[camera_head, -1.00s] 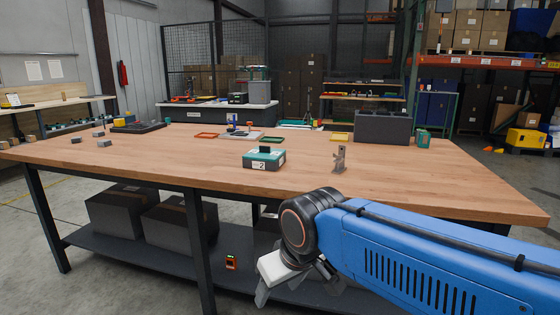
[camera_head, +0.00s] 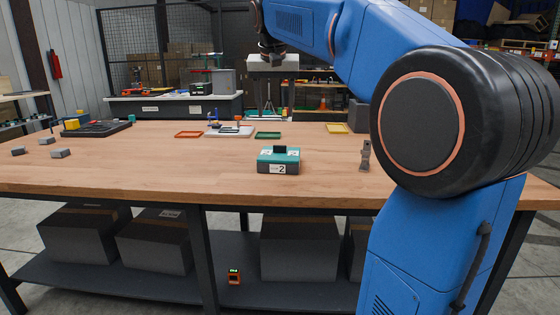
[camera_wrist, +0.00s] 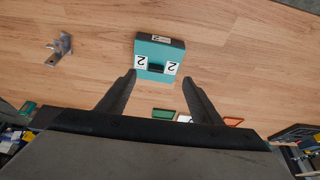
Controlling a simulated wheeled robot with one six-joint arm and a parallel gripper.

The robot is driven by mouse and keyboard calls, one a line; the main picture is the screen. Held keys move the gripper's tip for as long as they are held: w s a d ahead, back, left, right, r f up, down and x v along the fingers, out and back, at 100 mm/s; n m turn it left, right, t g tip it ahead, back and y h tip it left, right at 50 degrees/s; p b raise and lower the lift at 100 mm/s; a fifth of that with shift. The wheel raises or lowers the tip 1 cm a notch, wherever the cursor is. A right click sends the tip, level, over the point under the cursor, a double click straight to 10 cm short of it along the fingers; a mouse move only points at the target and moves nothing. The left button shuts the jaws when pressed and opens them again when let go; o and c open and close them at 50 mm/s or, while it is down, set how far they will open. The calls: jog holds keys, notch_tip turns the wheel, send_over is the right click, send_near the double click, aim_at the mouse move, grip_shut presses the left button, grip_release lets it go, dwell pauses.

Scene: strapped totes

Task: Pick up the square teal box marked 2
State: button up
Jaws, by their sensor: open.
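The square teal box (camera_head: 266,160) sits on the wooden table, with a grey lower half, a dark raised grip on top and white labels marked 2. In the wrist view the teal box (camera_wrist: 148,50) lies just beyond the fingertips, its dark grip between the labels. My gripper (camera_wrist: 160,77) is open and empty, its two fingers apart on either side of the line to the box. In the head view my gripper (camera_head: 271,100) hangs above and behind the box, clear of it.
A grey metal bracket (camera_head: 366,156) stands right of the box, near my arm. Behind lie a green tray (camera_head: 268,135), a red tray (camera_head: 189,134) and a yellow tray (camera_head: 337,128). Small grey blocks (camera_head: 60,153) lie at left. The wooden table (camera_head: 200,170) is clear around the box.

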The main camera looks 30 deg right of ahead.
jog(key=w+d+r, duration=0.1)
jog(key=w, duration=0.1)
send_over(279, 154)
jog(key=s+a, duration=0.1)
jog(key=s, duration=0.1)
jog(key=shift+m, duration=0.3)
jog(key=f, duration=1)
jog(key=shift+w+a+f, duration=0.2)
jog(key=shift+w+f, duration=0.05)
jog(key=shift+f, duration=0.1)
jog(key=shift+d+x, duration=0.2)
jog(key=shift+x, duration=1.1)
jog(key=shift+d+x, duration=0.25)
jog(key=shift+x, duration=1)
jog(key=shift+w+r, duration=0.1)
jog(key=shift+r, duration=0.05)
grip_shut()
